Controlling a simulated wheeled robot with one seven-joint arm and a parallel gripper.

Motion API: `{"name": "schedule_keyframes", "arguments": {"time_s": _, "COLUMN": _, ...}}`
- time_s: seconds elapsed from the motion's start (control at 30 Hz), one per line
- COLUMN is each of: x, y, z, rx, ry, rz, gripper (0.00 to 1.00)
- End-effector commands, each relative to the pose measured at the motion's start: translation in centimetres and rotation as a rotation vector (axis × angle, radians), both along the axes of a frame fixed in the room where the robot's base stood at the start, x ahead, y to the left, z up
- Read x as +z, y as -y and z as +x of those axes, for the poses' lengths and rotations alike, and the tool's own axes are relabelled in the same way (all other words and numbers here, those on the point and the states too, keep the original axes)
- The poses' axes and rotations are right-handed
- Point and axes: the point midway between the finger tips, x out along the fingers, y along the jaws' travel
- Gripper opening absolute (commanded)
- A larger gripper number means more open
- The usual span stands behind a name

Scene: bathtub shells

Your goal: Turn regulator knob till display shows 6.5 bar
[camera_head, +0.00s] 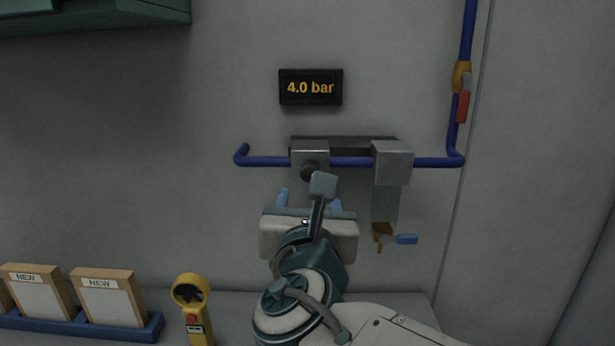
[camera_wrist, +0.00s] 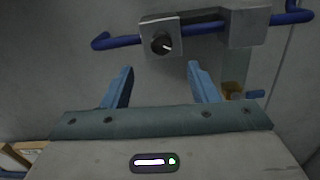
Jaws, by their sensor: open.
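The display (camera_head: 311,88) on the wall reads 4.0 bar in orange digits. The dark round regulator knob (camera_head: 308,172) sits on the front of a grey metal block (camera_head: 310,153) on the blue pipe. In the wrist view the knob (camera_wrist: 162,43) shows a white mark pointing toward its lower right. My gripper (camera_head: 309,200) is just below the knob in the head view. In the wrist view its two blue fingers (camera_wrist: 161,84) are apart with nothing between them, and the knob is beyond their tips, apart from them.
A second grey block (camera_head: 393,163) with a clear bowl (camera_head: 384,206) and brass fitting (camera_head: 382,232) hangs right of the knob. A red-handled valve (camera_head: 462,106) is on the upright pipe. A yellow tool (camera_head: 192,308) and boxes marked NEW (camera_head: 106,297) stand at lower left.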

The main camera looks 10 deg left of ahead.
Motion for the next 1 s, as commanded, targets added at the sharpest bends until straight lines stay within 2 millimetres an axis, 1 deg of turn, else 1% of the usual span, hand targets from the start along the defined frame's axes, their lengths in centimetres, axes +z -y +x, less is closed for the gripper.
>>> {"name": "schedule_keyframes", "arguments": {"time_s": 0.03, "x": -0.1, "y": -0.3, "z": 1.1, "rx": -0.002, "ry": -0.003, "rz": -0.001, "gripper": 0.54}}
{"name": "schedule_keyframes", "arguments": {"time_s": 0.2, "x": -0.1, "y": -0.9, "z": 4.3, "rx": -0.005, "ry": -0.004, "rz": -0.001, "gripper": 0.54}}
{"name": "schedule_keyframes", "arguments": {"time_s": 0.4, "x": 0.0, "y": -1.7, "z": 7.4, "rx": -0.004, "ry": -0.002, "rz": 0.000, "gripper": 0.54}}
{"name": "schedule_keyframes", "arguments": {"time_s": 0.5, "x": 0.0, "y": -1.9, "z": 8.5, "rx": -0.004, "ry": -0.002, "rz": 0.002, "gripper": 0.54}}
{"name": "schedule_keyframes", "arguments": {"time_s": 0.7, "x": 0.0, "y": -2.2, "z": 9.6, "rx": -0.004, "ry": -0.001, "rz": 0.002, "gripper": 0.54}}
{"name": "schedule_keyframes", "arguments": {"time_s": 0.97, "x": 0.0, "y": -2.2, "z": 9.6, "rx": -0.003, "ry": -0.001, "rz": 0.002, "gripper": 0.54}}
{"name": "schedule_keyframes", "arguments": {"time_s": 1.0, "x": 0.0, "y": -2.2, "z": 9.6, "rx": -0.003, "ry": -0.001, "rz": 0.002, "gripper": 0.45}}
